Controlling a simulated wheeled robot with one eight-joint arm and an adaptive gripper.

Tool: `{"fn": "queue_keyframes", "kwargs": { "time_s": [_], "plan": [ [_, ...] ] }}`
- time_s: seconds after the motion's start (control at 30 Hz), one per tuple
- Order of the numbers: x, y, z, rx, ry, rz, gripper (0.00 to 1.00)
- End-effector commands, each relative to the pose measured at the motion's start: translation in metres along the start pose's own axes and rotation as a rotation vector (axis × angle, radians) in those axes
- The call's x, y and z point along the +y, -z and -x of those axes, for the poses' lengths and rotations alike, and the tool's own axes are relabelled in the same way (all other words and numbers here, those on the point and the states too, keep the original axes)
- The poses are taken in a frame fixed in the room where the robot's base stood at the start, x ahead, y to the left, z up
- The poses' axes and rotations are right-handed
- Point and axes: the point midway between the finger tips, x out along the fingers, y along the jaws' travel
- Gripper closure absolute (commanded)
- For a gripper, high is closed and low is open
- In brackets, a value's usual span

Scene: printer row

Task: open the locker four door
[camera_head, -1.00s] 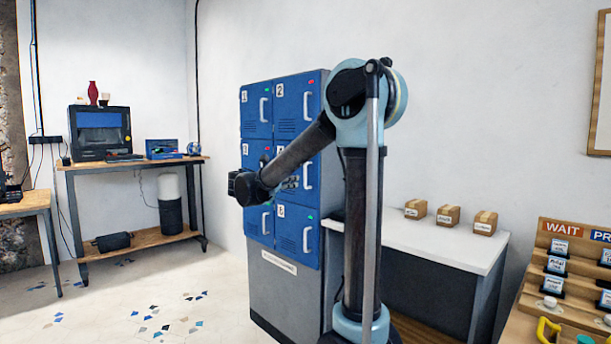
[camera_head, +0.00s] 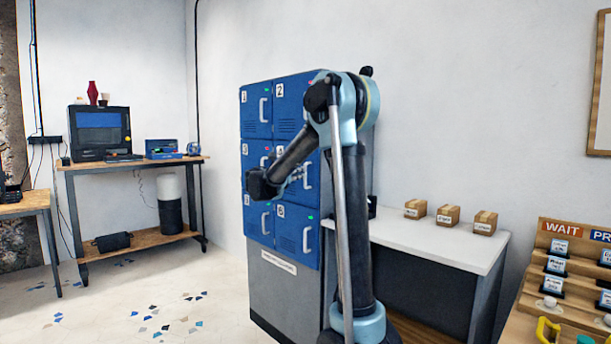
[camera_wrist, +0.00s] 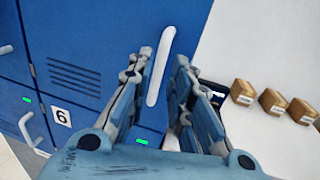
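The blue locker (camera_head: 262,285) stands in the middle of the head view with numbered doors, all of which look closed. The locker four door (camera_wrist: 90,40) is the middle-right one, above the door marked 6 (camera_wrist: 62,117). In the head view my arm covers much of it. Its white handle (camera_wrist: 160,68) is a vertical bar, also visible in the head view (camera_head: 308,175). My gripper (camera_wrist: 165,60) is open, its two fingers on either side of the handle in the wrist view. I see a gap on both sides. I cannot tell how far the fingertips reach around it.
A white table (camera_head: 440,243) with several small boxes (camera_head: 447,215) stands right of the locker. A workbench (camera_head: 130,165) with a printer (camera_head: 100,132) is at the left.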

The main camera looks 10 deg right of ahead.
Motion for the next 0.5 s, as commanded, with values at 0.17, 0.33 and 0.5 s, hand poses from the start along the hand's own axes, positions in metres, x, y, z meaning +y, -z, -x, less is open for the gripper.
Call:
{"fn": "queue_keyframes", "kwargs": {
  "time_s": [0.17,0.33,0.5],
  "plan": [
    [-0.001,0.000,-0.031,0.000,0.002,0.000,0.80],
    [0.000,0.000,-0.052,0.000,0.001,0.000,0.80],
    [0.000,0.000,-0.061,0.000,0.000,0.000,0.80]
  ]
}}
